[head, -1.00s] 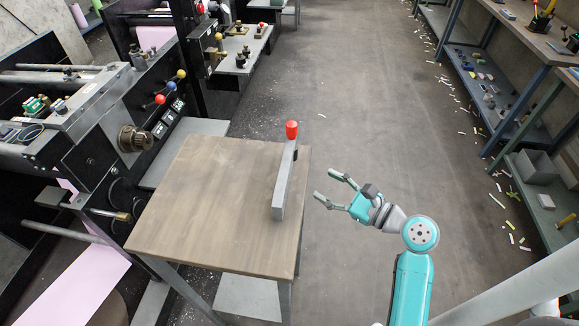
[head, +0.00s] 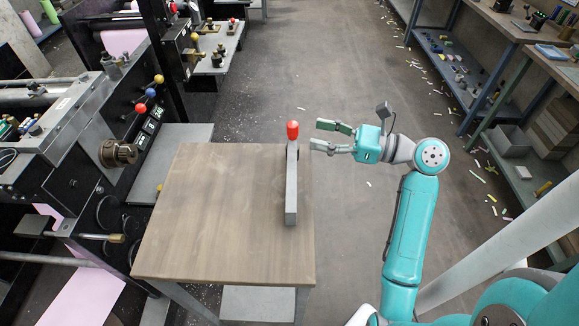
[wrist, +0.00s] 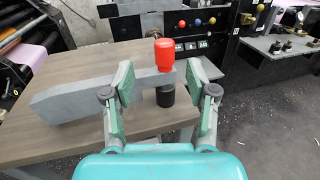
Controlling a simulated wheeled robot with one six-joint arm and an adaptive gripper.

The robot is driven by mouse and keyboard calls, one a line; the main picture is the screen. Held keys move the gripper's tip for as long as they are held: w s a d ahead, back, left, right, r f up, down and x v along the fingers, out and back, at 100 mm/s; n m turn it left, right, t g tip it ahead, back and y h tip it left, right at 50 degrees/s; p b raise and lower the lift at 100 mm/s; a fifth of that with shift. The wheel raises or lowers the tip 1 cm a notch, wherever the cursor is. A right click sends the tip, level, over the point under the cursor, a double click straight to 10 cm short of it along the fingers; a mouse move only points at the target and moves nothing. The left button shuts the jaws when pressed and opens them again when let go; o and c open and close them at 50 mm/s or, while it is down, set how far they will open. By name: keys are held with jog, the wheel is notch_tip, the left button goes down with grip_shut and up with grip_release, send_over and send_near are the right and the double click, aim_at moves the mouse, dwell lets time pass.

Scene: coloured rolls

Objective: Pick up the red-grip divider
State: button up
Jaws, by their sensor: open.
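The divider is a long grey bar (head: 291,195) with a red grip (head: 292,130) at its far end. It stands on the wooden table (head: 215,220) near the right edge. In the wrist view the red grip (wrist: 164,54) shows upright between my open fingers, with a black part below it and the grey bar (wrist: 75,103) running off to the left. My gripper (head: 318,135) is open and empty, just to the right of the red grip in the head view. Its fingers point left toward the grip. I see no contact.
A printing machine with coloured knobs (head: 141,108) stands left of the table. Shelves (head: 470,60) with small parts line the right side. The floor (head: 300,60) between is mostly clear, with scattered paper scraps.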

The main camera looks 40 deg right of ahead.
aim_at(293, 127)
jog(key=shift+d+x, duration=0.1)
jog(key=shift+x, duration=1.7)
jog(key=shift+d+x, duration=0.15)
jog(key=shift+x, duration=1.65)
jog(key=shift+w, duration=0.15)
grip_shut()
